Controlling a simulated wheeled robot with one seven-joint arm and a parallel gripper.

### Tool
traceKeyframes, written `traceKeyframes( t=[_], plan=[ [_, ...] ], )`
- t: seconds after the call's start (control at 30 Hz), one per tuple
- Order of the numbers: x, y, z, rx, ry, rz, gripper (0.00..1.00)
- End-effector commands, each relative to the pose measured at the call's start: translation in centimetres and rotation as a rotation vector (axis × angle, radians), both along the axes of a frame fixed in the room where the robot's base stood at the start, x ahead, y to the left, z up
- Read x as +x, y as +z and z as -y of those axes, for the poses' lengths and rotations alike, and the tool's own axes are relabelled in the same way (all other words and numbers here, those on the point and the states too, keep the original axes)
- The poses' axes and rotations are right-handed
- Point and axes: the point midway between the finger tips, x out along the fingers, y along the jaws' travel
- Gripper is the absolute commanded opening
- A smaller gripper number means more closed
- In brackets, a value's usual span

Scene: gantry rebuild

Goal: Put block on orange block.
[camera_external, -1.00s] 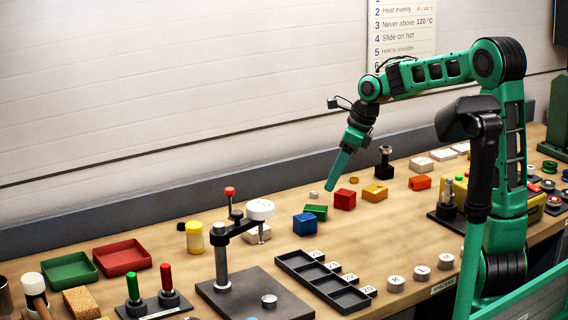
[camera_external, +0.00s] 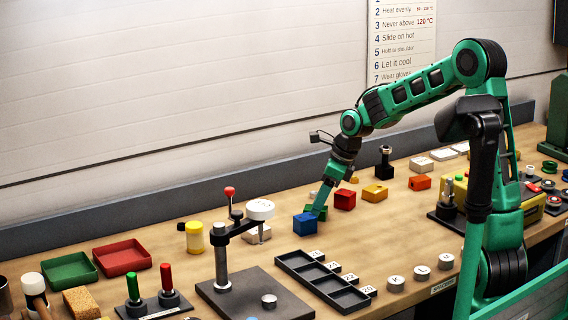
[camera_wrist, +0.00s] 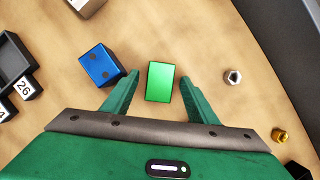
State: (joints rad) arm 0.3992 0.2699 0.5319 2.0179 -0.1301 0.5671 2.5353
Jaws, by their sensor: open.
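A green block (camera_wrist: 160,82) lies between the two open fingers of my gripper (camera_wrist: 157,92) in the wrist view, with a small gap on each side. In the external view my gripper (camera_external: 320,208) is low over the table and mostly hides the green block. A blue block (camera_external: 305,224) stands just left of the gripper; it also shows in the wrist view (camera_wrist: 100,65), close to the left finger.
A black compartment tray (camera_external: 325,281) lies in front of the blocks. A hex nut (camera_wrist: 232,76) and a brass piece (camera_wrist: 279,135) lie right of the gripper in the wrist view.

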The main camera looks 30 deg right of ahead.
Motion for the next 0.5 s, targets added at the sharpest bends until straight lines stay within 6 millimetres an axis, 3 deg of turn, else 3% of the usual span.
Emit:
traceKeyframes(
  t=[0.13, 0.33, 0.4, 0.5],
  plan=[
    [0.00, 0.02, 0.04, -0.001, 0.000, 0.001, 0.53],
    [0.00, 0.03, 0.06, 0.000, -0.001, 0.000, 0.05],
    [0.02, 0.06, 0.05, 0.000, -0.001, 0.000, 0.00],
    [0.01, 0.07, 0.06, 0.000, -0.001, 0.000, 0.00]
  ],
)
